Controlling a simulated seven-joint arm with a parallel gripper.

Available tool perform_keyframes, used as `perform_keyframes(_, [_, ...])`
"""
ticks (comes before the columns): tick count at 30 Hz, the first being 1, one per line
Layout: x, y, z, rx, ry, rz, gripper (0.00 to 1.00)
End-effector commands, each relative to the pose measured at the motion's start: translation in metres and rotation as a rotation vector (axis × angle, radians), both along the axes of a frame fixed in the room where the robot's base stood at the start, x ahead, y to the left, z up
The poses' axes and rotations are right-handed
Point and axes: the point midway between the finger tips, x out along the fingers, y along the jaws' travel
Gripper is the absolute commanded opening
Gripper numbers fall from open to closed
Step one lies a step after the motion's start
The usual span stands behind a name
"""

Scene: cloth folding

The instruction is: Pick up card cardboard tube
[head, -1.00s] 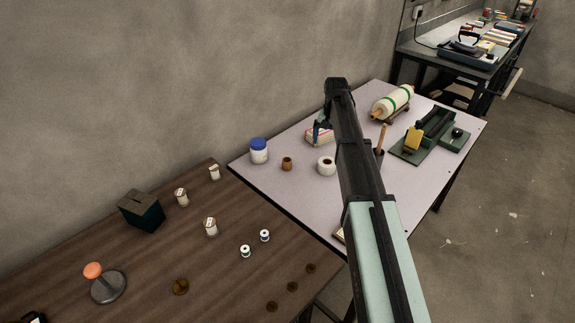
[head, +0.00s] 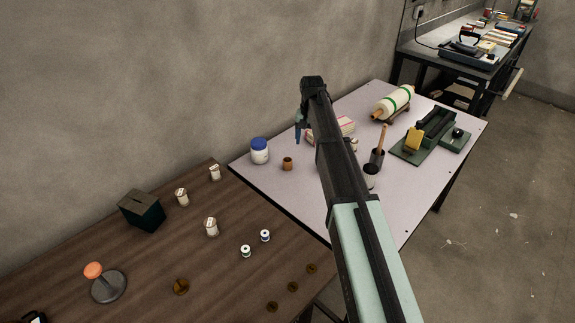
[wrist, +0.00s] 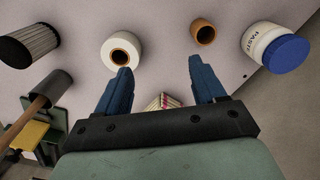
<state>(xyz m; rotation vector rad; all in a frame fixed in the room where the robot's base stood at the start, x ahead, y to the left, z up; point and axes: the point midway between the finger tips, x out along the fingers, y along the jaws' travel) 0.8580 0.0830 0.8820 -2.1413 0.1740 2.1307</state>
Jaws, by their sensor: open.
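The small brown cardboard tube (head: 287,164) stands upright on the pale table, just right of the blue-lidded jar. It also shows in the wrist view (wrist: 205,33), above and a little beyond my right fingertip. My gripper (head: 298,140) hangs above the table, near the tube on its far side in the head view. In the wrist view my gripper (wrist: 160,68) has its two blue fingers spread with nothing between them. The tube is apart from the fingers.
A white roll with a brown core (wrist: 122,50) stands near my left fingertip; my arm hides it in the head view. A paste jar (head: 260,151) stands left of the tube.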

Motion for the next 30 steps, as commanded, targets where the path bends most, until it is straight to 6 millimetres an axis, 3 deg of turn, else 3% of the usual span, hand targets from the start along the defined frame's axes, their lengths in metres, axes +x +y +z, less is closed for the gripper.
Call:
perform_keyframes(1, [0.002,0.014,0.001,0.0,-0.001,0.017,0.69])
perform_keyframes(8, [0.007,0.064,0.007,0.0,-0.003,0.011,0.69])
perform_keyframes(30, [0.012,0.068,0.009,0.001,0.005,-0.706,0.69])
